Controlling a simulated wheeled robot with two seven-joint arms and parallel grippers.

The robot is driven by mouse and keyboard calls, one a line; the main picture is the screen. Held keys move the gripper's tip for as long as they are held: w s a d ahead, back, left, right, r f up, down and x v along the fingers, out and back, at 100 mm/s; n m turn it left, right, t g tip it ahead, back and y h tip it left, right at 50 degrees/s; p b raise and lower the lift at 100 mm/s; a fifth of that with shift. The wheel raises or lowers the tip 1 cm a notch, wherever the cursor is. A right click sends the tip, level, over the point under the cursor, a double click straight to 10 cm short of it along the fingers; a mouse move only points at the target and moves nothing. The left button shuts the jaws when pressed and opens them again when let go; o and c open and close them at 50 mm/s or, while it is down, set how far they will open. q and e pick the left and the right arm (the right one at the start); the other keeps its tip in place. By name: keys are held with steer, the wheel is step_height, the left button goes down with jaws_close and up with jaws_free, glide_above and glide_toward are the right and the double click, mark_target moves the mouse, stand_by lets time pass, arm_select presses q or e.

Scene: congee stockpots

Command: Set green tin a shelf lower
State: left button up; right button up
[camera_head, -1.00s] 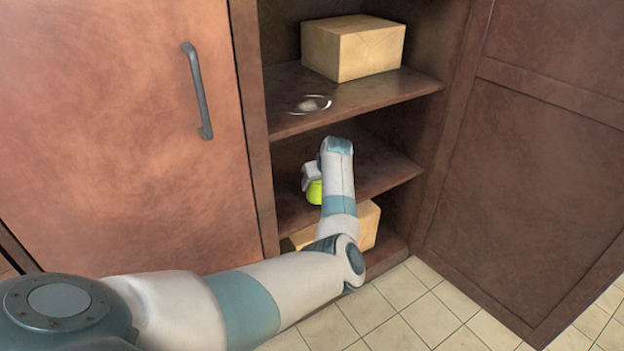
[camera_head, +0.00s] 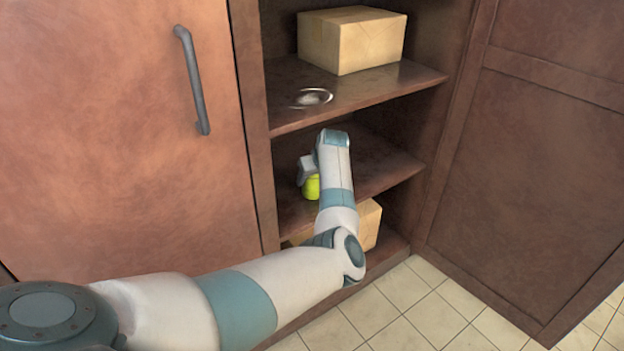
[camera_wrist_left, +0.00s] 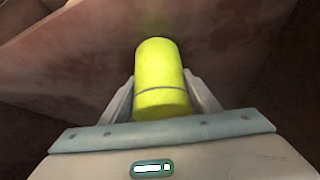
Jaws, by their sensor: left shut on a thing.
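The green tin (camera_head: 312,188) is a yellow-green cylinder at the middle shelf (camera_head: 381,171) of the open cabinet, partly hidden by my left arm. My left gripper (camera_head: 306,172) is shut on it. In the left wrist view the tin (camera_wrist_left: 160,75) stands between the two fingers of the gripper (camera_wrist_left: 160,100), with a dark seam around it. I cannot tell whether its base touches the shelf. My right gripper is not in view.
The upper shelf (camera_head: 372,88) holds a cardboard box (camera_head: 350,42) and a pale ring-shaped mark or dish (camera_head: 311,97). Another box (camera_head: 368,226) is on the bottom shelf. A closed door (camera_head: 120,130) with a grey handle (camera_head: 193,80) is at left; a brown panel (camera_head: 540,160) is at right.

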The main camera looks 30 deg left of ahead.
arm_select(q)
steer(key=o, duration=1.3)
steer(key=shift+f, duration=0.1)
steer(key=shift+s+d+r, duration=0.1)
steer(key=shift+d+r, duration=0.05)
steer(key=shift+r, duration=0.35)
steer(key=p+v, duration=0.1)
steer(key=v, duration=1)
steer(key=shift+d+p, duration=0.1)
steer(key=shift+p, duration=0.25)
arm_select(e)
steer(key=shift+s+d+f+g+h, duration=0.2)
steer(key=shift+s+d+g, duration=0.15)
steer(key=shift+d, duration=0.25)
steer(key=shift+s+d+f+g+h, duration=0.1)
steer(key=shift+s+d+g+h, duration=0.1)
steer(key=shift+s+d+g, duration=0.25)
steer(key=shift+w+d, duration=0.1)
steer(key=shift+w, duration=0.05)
